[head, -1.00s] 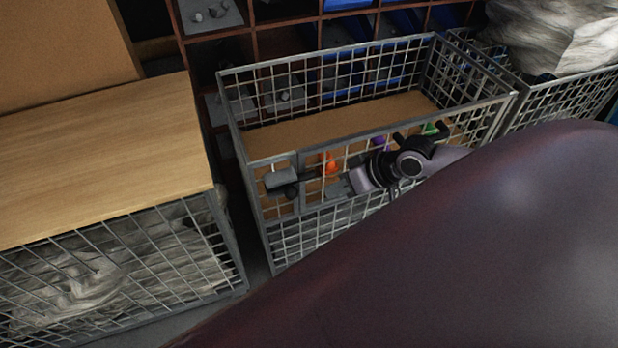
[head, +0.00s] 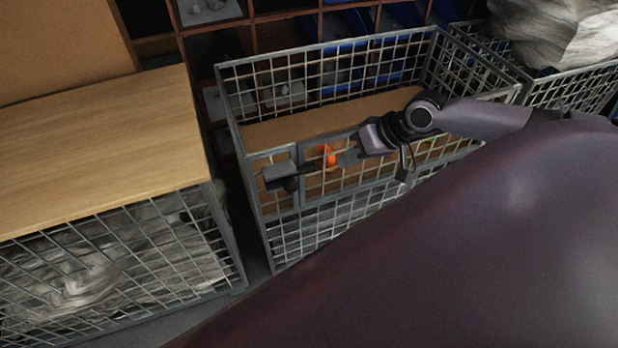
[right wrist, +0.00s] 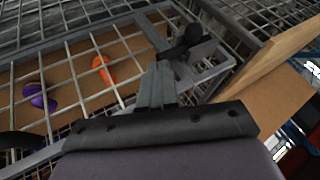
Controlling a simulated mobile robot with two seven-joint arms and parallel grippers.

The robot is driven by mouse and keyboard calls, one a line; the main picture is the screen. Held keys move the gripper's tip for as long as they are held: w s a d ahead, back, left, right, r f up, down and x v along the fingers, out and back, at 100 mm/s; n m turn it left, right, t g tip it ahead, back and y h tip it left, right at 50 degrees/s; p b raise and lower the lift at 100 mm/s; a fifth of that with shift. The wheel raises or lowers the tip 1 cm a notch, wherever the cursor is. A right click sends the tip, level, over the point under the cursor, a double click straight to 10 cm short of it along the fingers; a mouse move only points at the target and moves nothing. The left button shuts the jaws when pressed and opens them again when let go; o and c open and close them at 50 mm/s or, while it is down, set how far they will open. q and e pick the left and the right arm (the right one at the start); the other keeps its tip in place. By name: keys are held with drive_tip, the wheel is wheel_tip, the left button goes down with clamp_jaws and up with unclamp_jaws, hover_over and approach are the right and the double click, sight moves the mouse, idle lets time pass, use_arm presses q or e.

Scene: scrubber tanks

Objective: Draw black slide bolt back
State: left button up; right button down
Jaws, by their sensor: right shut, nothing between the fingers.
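The black slide bolt (head: 288,183) with its round knob sits at the left front corner of the wire cage (head: 262,206). In the right wrist view the bolt's knob (right wrist: 193,34) shows just past my fingertips, toward the upper right. My right gripper (head: 347,158) is shut and empty, at the cage front to the right of the bolt. Its fingers also show in the right wrist view (right wrist: 158,80), close together. They look apart from the knob, but I cannot tell the exact gap. My left gripper is not in view.
An orange item (head: 327,156) lies in the cage near the fingers, and a purple item (right wrist: 37,96) shows in the wrist view. A wooden-topped cage (head: 100,150) stands left across a narrow gap. Another cage with pale sacks (head: 560,35) stands right. Racks line the back.

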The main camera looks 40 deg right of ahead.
sight(293, 179)
use_arm(q)
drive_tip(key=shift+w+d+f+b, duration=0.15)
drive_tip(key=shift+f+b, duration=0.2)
drive_tip(key=shift+b, duration=0.3)
use_arm(e)
drive_tip(key=w+a+f, duration=0.5)
drive_tip(key=a+f, duration=0.1)
drive_tip(key=a, duration=0.1)
drive_tip(key=shift+f, duration=0.35)
drive_tip(key=shift+a, duration=0.1)
